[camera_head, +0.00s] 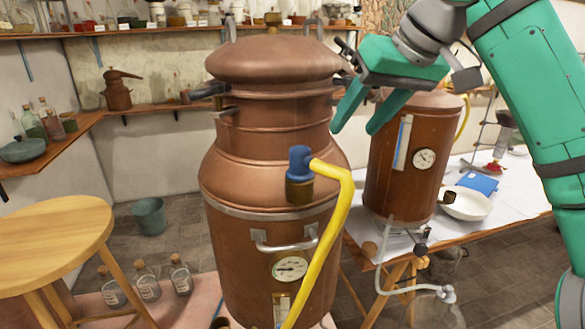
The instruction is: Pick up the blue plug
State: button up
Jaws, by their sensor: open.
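The blue plug (299,160) sits at the top of a brass fitting (299,191) on the front of the large copper still (232,165). A yellow tube (337,215) joins its right side and bends down across the still. My gripper (362,128) is above and to the right of the plug, in front of the still's right edge. Its two green fingers point down and left, spread apart with nothing between them. It is clear of the plug in the picture.
A smaller copper tank (402,170) with a gauge stands on a white-covered table (510,205) at right, beside a white bowl (466,204). A wooden stool (50,240) stands at left. Several bottles (148,283) stand low behind it. Shelves (100,130) line the walls.

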jog(key=n+g+h, duration=0.1)
jog(key=g+h, duration=0.1)
send_near(300, 149)
jog(key=x, duration=1.1)
jog(key=shift+s+d+f, duration=0.1)
jog(key=shift+s+d, duration=0.05)
jog(key=c, duration=1)
jog(key=shift+c, duration=0.2)
jog(key=shift+r, duration=0.2)
jog(key=shift+r, duration=0.6)
jog(key=s+d+r, duration=0.3)
jog(key=s+r, duration=0.8)
jog(key=s, duration=0.2)
jog(key=shift+s+d+r, duration=0.25)
jog(key=shift+s+d, duration=0.05)
